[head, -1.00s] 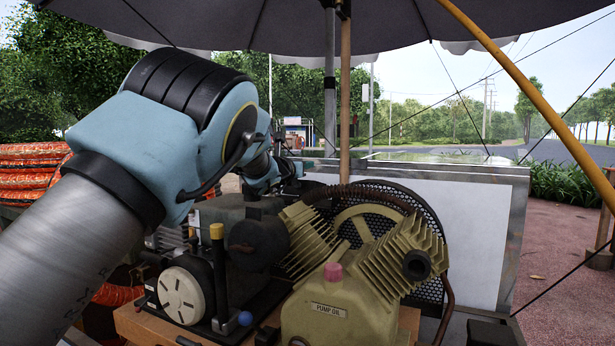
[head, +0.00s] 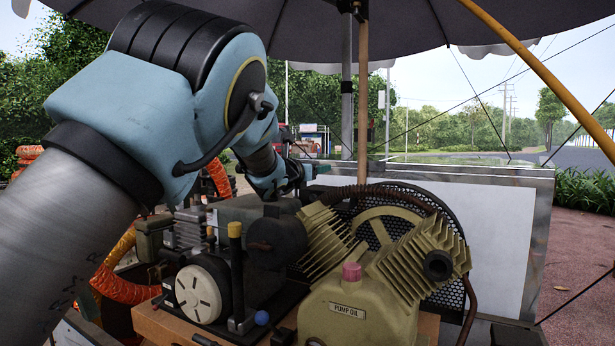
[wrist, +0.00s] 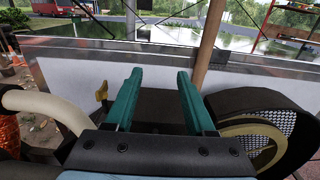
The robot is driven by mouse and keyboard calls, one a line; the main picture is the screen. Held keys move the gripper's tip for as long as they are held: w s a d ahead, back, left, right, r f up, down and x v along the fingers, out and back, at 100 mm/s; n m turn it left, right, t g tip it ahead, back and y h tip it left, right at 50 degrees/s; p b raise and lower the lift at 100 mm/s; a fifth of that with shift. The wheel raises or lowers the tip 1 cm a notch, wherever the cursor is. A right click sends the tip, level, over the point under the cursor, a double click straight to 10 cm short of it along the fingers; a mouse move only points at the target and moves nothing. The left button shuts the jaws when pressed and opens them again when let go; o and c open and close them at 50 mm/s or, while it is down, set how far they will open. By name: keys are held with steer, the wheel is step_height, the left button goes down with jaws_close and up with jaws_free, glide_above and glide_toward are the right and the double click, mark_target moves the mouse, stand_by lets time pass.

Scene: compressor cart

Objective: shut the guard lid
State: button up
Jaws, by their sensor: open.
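The black mesh guard (head: 453,297) of the compressor stands behind the cream pulley wheel (head: 385,222) and the finned pump. In the wrist view, a rounded guard with a mesh face (wrist: 278,125) is at the right, beside my right finger and apart from it. I cannot clearly make out a separate lid or its hinge. My gripper (wrist: 160,74) is open, its two teal fingers spread, with nothing held between them. A dark flat surface (wrist: 158,112) lies beyond and below the fingers.
The pump oil tank (head: 345,312) with a pink cap and the motor (head: 277,235) stand in front. A pale panel (head: 487,235) is behind the compressor. An umbrella pole (head: 362,110) rises close behind it. A pale curved pipe (wrist: 45,105) is at left in the wrist view.

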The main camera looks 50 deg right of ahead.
steer(key=b+v, duration=0.1)
steer(key=v, duration=0.5)
steer(key=shift+a, duration=0.2)
stand_by(0.4)
